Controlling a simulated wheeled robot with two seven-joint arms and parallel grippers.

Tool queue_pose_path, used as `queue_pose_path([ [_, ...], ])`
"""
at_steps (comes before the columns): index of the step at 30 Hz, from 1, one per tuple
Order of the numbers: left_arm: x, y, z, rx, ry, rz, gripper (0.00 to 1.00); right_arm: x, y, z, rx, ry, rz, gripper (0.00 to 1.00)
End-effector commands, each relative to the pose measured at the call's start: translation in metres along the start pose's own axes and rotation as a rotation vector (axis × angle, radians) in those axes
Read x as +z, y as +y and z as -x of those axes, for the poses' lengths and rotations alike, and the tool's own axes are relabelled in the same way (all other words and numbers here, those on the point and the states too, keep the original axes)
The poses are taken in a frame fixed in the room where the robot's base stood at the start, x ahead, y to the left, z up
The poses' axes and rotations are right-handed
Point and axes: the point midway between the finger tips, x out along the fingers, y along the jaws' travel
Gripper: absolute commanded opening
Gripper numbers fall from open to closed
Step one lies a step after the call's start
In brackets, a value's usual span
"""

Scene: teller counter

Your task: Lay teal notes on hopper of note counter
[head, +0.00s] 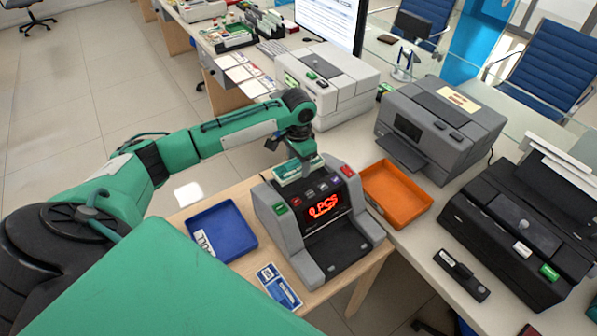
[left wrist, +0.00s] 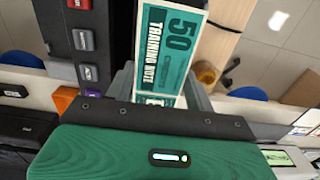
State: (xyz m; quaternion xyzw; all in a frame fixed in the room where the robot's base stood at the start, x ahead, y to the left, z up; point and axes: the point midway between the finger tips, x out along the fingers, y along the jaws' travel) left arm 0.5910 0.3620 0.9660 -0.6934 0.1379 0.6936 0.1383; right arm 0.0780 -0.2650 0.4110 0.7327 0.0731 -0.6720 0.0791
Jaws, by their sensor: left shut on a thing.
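The note counter (head: 330,238) is a grey and black machine with a red lit display and coloured buttons. Its dark button panel (left wrist: 75,40) shows at the left in the left wrist view. My left gripper (head: 306,160) is shut on the teal notes and points down at the back of the counter. I cannot tell whether the notes touch the hopper. My right gripper is not in view.
A blue tray (head: 236,222) is left of the counter, and an orange tray (head: 392,217) is right. A card with blue print (head: 280,287) lies in front. Grey machines (head: 438,130) and a black printer (head: 515,235) stand on the desk at right.

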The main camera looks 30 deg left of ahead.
Motion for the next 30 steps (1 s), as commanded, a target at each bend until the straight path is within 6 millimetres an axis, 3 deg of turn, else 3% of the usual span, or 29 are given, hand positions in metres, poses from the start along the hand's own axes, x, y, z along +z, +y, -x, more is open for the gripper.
queue_pose_path([
  [8,0.0,0.0,-0.022,0.0,-0.001,0.0,0.3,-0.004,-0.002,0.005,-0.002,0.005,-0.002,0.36],
  [15,0.0,0.0,-0.054,0.0,-0.001,0.001,0.3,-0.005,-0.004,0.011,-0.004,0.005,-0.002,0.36],
  [26,0.0,0.0,-0.059,0.0,0.0,0.0,0.3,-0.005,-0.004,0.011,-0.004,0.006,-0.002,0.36],
  [27,0.0,0.0,-0.059,-0.001,0.0,0.0,0.6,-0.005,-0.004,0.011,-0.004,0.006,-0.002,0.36],
  [30,0.0,0.0,-0.059,-0.001,0.0,0.0,0.76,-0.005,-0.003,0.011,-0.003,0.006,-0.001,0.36],
])
